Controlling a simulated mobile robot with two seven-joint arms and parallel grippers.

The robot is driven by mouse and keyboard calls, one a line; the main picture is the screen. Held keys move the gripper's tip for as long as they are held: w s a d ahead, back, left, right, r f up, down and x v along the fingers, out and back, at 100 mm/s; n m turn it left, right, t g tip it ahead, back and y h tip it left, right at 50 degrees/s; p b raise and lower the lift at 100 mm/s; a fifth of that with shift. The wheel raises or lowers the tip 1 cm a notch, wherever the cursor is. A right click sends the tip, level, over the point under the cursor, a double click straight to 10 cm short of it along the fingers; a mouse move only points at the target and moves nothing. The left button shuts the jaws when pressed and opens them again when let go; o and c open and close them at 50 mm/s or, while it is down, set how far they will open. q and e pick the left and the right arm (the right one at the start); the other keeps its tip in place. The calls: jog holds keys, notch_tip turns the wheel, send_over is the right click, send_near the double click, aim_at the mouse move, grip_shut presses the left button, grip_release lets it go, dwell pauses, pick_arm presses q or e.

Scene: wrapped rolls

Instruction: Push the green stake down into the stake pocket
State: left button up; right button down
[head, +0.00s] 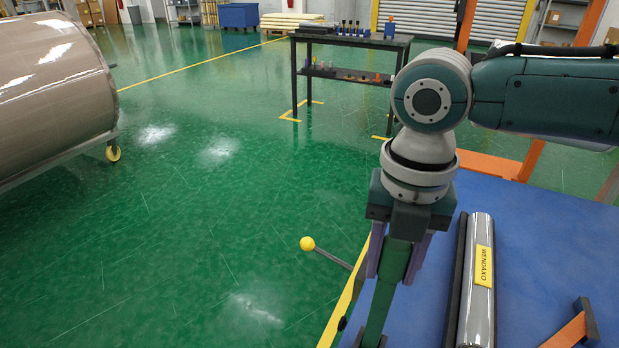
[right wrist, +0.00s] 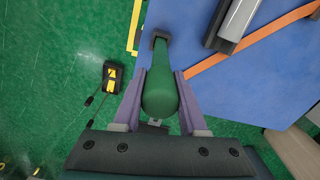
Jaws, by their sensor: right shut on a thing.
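The green stake (head: 380,310) hangs below my right gripper (head: 395,268), over the edge of the blue platform. In the right wrist view the green stake (right wrist: 160,92) lies between the two purple fingers of my right gripper (right wrist: 159,78), which is shut on it. The stake narrows toward its far end, where a dark stake pocket (right wrist: 160,35) shows at the platform's edge. The stake's tip appears to be at or in the pocket; how deep I cannot tell. In the head view the lower end is near the bottom of the frame. My left gripper is not in view.
A silver wrapped roll (head: 478,290) with a yellow label lies on the blue platform (head: 530,245). An orange strap or bar (head: 567,330) is at the lower right. A yellow-knobbed lever (head: 307,243) sticks out left.

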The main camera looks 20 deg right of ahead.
aim_at(398, 242)
jog(key=shift+f+b, duration=0.55)
jog(key=shift+f, duration=0.35)
jog(key=shift+f+b, duration=0.9)
jog(key=shift+f, duration=0.35)
jog(key=shift+c, duration=1.9)
grip_release()
jog(key=shift+r, duration=0.15)
notch_tip(398, 242, up, 10)
jog(key=shift+f+p, duration=0.1)
jog(key=shift+p, duration=0.55)
